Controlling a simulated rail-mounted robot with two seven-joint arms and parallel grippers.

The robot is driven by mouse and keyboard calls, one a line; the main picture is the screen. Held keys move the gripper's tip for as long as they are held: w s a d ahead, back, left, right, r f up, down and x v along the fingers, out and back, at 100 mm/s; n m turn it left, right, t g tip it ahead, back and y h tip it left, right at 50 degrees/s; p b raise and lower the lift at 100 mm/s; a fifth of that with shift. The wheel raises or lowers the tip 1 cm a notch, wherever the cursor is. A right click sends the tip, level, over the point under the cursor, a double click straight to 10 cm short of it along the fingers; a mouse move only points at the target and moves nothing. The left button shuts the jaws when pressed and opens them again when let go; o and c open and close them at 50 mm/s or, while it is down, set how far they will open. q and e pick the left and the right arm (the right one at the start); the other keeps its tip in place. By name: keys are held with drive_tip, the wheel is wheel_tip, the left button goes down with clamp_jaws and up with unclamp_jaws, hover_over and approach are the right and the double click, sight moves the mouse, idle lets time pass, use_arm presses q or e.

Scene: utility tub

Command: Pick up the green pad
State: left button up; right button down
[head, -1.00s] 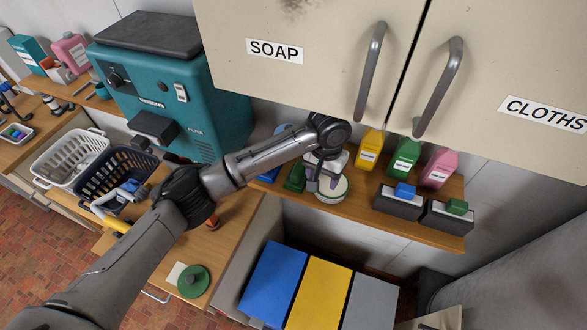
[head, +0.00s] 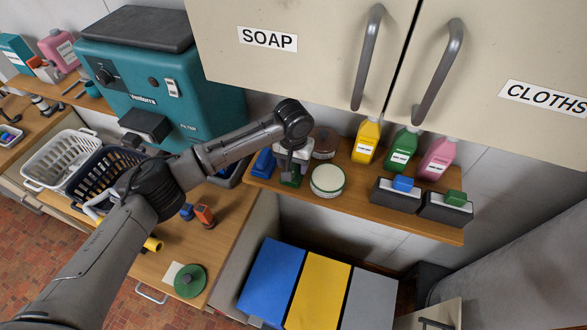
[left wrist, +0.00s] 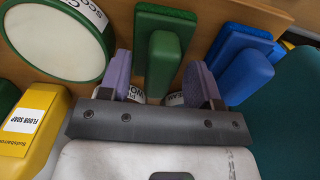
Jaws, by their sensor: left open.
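The green pad (head: 289,181) stands on the wooden shelf under the cabinet, between a blue pad (head: 265,163) and a round white tin with a green rim (head: 327,180). My left gripper (head: 292,170) is over the green pad and hides part of it in the head view. In the left wrist view, the green pad (left wrist: 165,50) has a raised grip that lies between my open lilac fingers (left wrist: 162,85). Whether the fingers touch it I cannot tell. The blue pad (left wrist: 240,65) is just right of the right finger. My right gripper is not in view.
Yellow (head: 366,141), green (head: 401,149) and pink bottles (head: 438,158) stand farther right on the shelf. Dark holders (head: 396,197) with small blue and green pieces are in front of them. The cabinet (head: 300,60) overhangs the shelf.

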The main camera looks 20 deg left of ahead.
use_arm(q)
drive_tip(key=shift+f, duration=0.3)
drive_tip(key=c, duration=1)
drive_tip(key=shift+s+r, duration=0.1)
drive_tip(key=shift+r, duration=0.05)
drive_tip(key=shift+c, duration=0.2)
